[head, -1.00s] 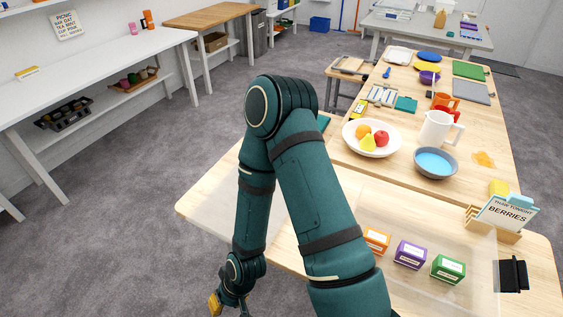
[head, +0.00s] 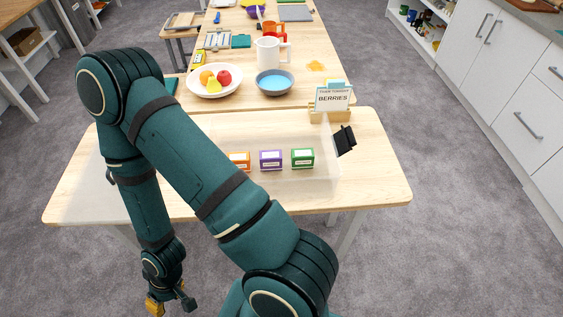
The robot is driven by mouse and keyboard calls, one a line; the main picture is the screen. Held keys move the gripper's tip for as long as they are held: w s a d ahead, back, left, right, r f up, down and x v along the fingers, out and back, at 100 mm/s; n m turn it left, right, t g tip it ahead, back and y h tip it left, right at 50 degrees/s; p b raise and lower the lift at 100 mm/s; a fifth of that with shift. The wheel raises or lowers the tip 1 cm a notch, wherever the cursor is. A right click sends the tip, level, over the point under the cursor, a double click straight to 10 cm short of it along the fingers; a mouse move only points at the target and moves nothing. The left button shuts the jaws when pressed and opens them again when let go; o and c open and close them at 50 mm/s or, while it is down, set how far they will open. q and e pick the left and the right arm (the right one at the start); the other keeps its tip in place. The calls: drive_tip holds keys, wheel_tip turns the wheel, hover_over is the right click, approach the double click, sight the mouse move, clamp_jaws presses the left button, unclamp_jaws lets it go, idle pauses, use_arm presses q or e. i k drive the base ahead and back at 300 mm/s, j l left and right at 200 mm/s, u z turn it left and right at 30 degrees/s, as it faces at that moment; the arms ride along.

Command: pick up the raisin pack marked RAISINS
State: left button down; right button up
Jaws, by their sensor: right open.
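Three small packs with white labels stand in a row on the near wooden table: an orange one (head: 240,161), a purple one (head: 271,160) and a green one (head: 302,158). Their labels are too small to read, so I cannot tell which says RAISINS. My right arm crosses in front of the table and hides the left edge of the orange pack. My right gripper (head: 171,304) is open and empty, low at the bottom left, in front of the table and well apart from the packs. My left gripper is out of view.
A clear, see-through panel or cover (head: 325,177) surrounds the packs, with a black part (head: 344,141) at its right. A BERRIES sign (head: 332,99) stands behind. Farther back are a fruit bowl (head: 237,86), a blue bowl (head: 274,83) and a white jug (head: 268,52). The table's right end is clear.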

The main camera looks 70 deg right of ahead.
sight(270, 160)
drive_tip(key=z, duration=2.2)
drive_tip(key=k+j+z, duration=0.15)
drive_tip(key=z, duration=0.2)
drive_tip(key=k+j+z, duration=0.15)
drive_tip(key=j+z, duration=0.25)
